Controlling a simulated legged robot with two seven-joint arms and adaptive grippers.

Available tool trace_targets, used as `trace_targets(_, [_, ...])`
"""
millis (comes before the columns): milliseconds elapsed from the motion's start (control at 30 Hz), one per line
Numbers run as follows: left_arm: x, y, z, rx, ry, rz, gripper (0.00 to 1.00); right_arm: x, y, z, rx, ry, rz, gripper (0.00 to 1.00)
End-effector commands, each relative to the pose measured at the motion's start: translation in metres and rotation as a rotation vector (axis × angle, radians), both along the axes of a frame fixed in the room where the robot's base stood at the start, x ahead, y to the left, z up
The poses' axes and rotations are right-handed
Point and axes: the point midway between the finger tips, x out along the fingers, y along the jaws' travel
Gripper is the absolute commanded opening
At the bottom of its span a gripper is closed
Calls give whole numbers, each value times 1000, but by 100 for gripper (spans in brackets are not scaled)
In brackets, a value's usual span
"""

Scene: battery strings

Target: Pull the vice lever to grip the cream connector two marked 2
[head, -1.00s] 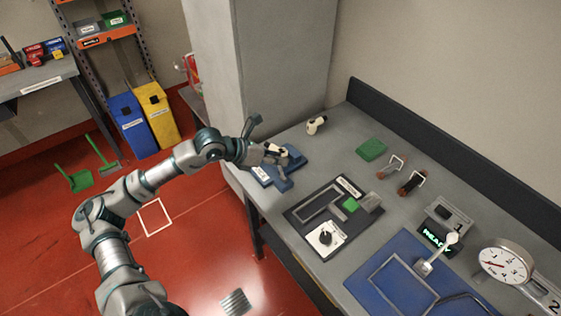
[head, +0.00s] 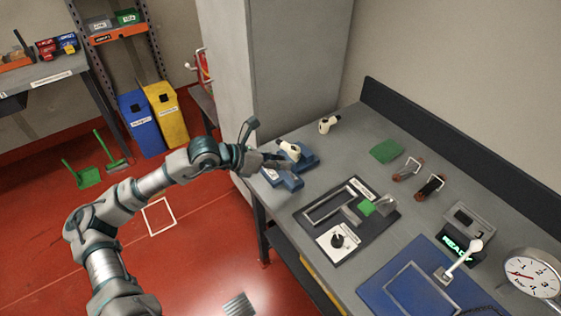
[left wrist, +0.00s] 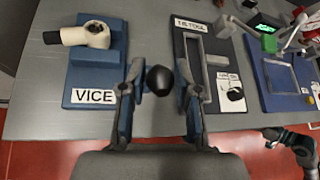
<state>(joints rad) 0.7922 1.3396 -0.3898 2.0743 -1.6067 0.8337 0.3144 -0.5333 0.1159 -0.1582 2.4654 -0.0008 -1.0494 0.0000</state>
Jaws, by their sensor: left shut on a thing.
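The blue vice (head: 291,183) sits on the bench's near-left corner; it also shows in the left wrist view (left wrist: 113,70) with its VICE label. A cream connector (head: 289,149) with a dark opening lies on it, also seen in the left wrist view (left wrist: 88,36). I cannot read a number on it. My left gripper (head: 274,161) is at the vice. In the left wrist view, its fingers (left wrist: 160,76) are on both sides of a black round knob (left wrist: 160,80), the lever's end. The lever's rod is hidden. Part of my right arm (left wrist: 288,140) shows at lower right; its finger state is unclear.
Another cream connector (head: 327,124) lies farther back on the bench. The dark tie tool board (head: 318,238) is right of the vice, with a blue mat (head: 375,290) beyond it. Open floor lies left of the bench.

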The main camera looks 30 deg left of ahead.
Motion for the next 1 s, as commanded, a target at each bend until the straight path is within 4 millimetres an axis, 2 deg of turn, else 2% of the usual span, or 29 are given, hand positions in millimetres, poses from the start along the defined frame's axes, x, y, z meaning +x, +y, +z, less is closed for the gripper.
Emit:
trace_targets(300, [0,1,-2,4,5,3,0,1,0,-1,0,-1,0,40])
trace_targets(333, [0,1,-2,4,5,3,36,1,0,-1,0,-1,0,40])
trace_targets(400, [0,1,-2,3,4,2,54,1,0,-1,0,0,0,40])
trace_targets(433, [0,1,-1,3,4,2,57,1,0,-1,0,0,0,40])
trace_targets(767, [-1,1,0,2,2,2,57,-1,0,0,2,0,1,40])
trace_targets(1000, [-20,16,12,9,4,5,57,-1,-1,0,2,-1,1,40])
